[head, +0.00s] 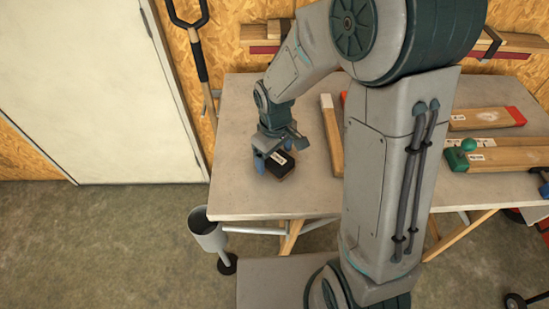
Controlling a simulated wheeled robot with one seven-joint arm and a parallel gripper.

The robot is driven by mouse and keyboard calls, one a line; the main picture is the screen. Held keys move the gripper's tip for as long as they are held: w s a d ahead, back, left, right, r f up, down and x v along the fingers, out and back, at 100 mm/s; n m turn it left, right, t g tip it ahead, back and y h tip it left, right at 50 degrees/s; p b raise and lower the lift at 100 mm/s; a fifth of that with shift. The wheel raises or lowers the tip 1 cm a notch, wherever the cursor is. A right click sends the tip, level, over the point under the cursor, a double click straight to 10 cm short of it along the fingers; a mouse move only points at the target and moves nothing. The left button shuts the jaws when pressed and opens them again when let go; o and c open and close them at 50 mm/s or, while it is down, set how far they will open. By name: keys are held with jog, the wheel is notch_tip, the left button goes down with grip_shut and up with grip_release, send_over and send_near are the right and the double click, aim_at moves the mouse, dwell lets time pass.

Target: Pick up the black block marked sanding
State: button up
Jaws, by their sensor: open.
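A black block (283,169) with a white label lies on the grey tabletop, near the table's front left part. The writing on the label is too small to read. My gripper (270,158) is open and points down at the block's left and back side. One blue finger (259,163) shows just left of the block. Whether either finger touches the block cannot be told. My wrist hides part of the block's far side.
The table (235,197) has free room left of my gripper. A wooden board (332,135) lies right of the block. More boards with coloured ends (510,154) lie at the right, with a green round-knobbed object (468,145). My arm hides the middle.

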jog(key=shift+f, duration=0.7)
jog(key=c, duration=1.2)
jog(key=shift+r, duration=0.1)
